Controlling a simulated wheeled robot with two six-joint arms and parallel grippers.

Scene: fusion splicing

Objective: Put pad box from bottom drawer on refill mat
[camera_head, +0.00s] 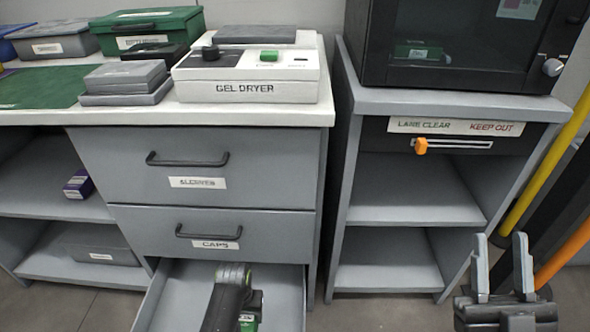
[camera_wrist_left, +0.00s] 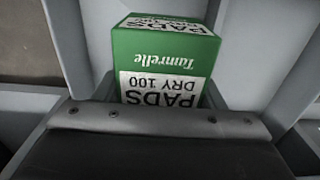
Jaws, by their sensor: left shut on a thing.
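The pad box (camera_wrist_left: 165,62) is green with a white label reading "PADS DRY 100", and it fills the middle of the left wrist view. In the head view a small green part of it (camera_head: 249,322) shows beside my left gripper (camera_head: 247,302), inside the open bottom drawer (camera_head: 284,284). My left gripper is shut on the pad box; its fingertips are mostly hidden. My right gripper (camera_head: 503,268) is open and empty at the lower right, its fingers upright and apart. A green mat (camera_head: 42,88) lies on the worktop at the far left; its lettering is unreadable.
Two drawers above the open one are closed, the lower labelled "CAPS" (camera_head: 208,236). On the worktop are a gel dryer (camera_head: 248,90), stacked grey cases (camera_head: 125,82) and a green case (camera_head: 147,29). A shelf cabinet (camera_head: 400,190) stands right of the drawers.

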